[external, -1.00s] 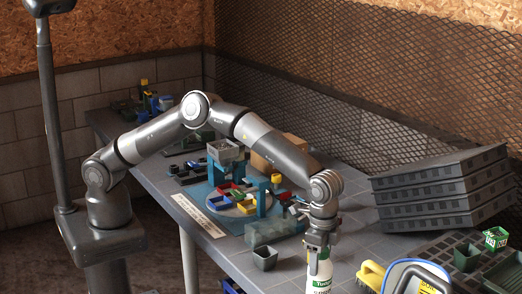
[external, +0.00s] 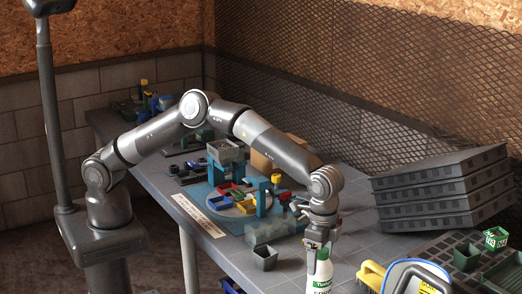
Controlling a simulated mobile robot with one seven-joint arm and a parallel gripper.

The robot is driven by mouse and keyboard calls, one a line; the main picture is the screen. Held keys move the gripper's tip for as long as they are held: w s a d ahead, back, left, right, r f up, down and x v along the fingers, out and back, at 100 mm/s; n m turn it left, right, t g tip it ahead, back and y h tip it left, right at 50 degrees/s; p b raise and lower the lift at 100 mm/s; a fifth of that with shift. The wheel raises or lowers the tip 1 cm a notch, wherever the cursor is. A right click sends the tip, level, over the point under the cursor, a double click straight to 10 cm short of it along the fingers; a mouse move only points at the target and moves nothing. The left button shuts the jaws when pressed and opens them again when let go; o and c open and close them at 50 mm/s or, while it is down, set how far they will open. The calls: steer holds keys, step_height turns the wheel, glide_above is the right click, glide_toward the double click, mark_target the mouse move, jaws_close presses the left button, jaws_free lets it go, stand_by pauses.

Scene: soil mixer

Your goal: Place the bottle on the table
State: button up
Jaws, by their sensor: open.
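A white bottle (external: 323,268) with a green and white label stands upright at the front edge of the picture. Its lower part is cut off by the frame, so its base and what it rests on are hidden. My gripper (external: 313,246) points down at the bottle's top, with its jaws open. The fingers are close to the bottle's neck; whether they touch it cannot be told. The grey table (external: 352,232) stretches from the back left to the front right.
A small dark pot (external: 265,257) and a translucent block (external: 266,231) stand left of the bottle. A blue mixer station (external: 202,193) is behind them. Stacked grey trays (external: 425,217) stand at the right. A yellow-handled brush (external: 371,274) and a blue-rimmed container (external: 388,284) are close right of the bottle.

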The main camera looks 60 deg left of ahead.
step_height(320, 180, up, 11)
steer(key=shift+r, duration=0.1)
steer(key=shift+w+a+r, duration=0.15)
steer(key=shift+a+r, duration=0.05)
steer(key=w+a+r+n+t, duration=0.1)
steer(key=w+a+r, duration=0.2)
steer(key=a+r, duration=0.3)
steer(key=w+a+r+n+t, duration=0.1)
steer(key=w+a+r, duration=0.2)
steer(key=a, duration=0.6)
steer(key=a+r+n+t, duration=0.1)
steer(key=a+r+n, duration=0.15)
steer(key=a, duration=0.75)
steer(key=a+r+n, duration=0.1)
steer(key=a+r, duration=0.3)
steer(key=a, duration=0.7)
steer(key=s+a+n, duration=0.2)
steer(key=s+a, duration=0.2)
steer(key=a, duration=0.7)
steer(key=s+a+f+n+t, duration=0.1)
steer(key=s+a+f+n, duration=0.1)
steer(key=s+a, duration=0.5)
steer(key=s+a+f+n+t, duration=0.1)
steer(key=s+a+f+n, duration=0.2)
steer(key=s+a+f, duration=0.2)
steer(key=s+a, duration=0.2)
steer(key=a, duration=0.2)
steer(key=shift+a+t, duration=0.25)
steer(key=shift+t, duration=0.05)
